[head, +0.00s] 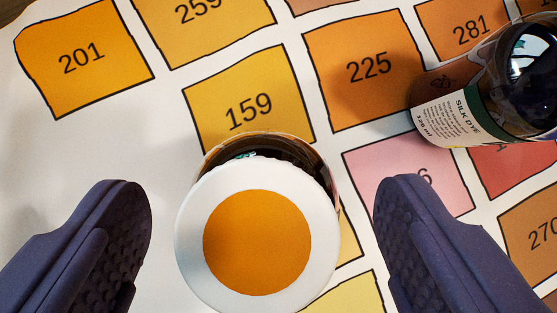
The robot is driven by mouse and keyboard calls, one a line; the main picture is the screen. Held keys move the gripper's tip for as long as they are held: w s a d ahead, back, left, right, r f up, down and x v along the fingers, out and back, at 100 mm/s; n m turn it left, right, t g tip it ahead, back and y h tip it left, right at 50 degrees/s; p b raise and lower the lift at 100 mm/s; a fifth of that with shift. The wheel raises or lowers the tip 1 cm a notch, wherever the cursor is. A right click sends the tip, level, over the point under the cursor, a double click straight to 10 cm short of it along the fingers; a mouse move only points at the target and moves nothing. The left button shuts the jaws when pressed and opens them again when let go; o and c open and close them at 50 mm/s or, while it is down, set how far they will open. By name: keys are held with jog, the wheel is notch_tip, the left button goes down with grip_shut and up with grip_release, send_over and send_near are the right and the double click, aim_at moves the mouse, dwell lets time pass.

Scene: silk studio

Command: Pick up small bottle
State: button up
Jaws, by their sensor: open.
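A small bottle (258,240) stands upright at the lower middle of the head view, seen from above. It has a white cap with an orange disc on top. Its body is mostly hidden below the cap. My gripper (263,215) is open, with one dark finger on each side of the bottle. There is a gap between each finger and the cap, so neither finger touches it in this view. Whether the fingertips reach down to the bottle's height, I cannot tell.
A brown dye bottle (450,122) with a "SILK DYE" label and a dark cap is at the upper right, beyond the right finger. A sheet of numbered colour swatches (165,112) lies under everything. The left side of the sheet is clear of objects.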

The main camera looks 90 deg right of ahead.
jog(key=x, duration=0.3)
jog(key=shift+f+b, duration=0.1)
jog(key=shift+b, duration=0.25)
jog(key=shift+s, duration=0.1)
jog(key=shift+c, duration=0.8)
jog(key=c, duration=1)
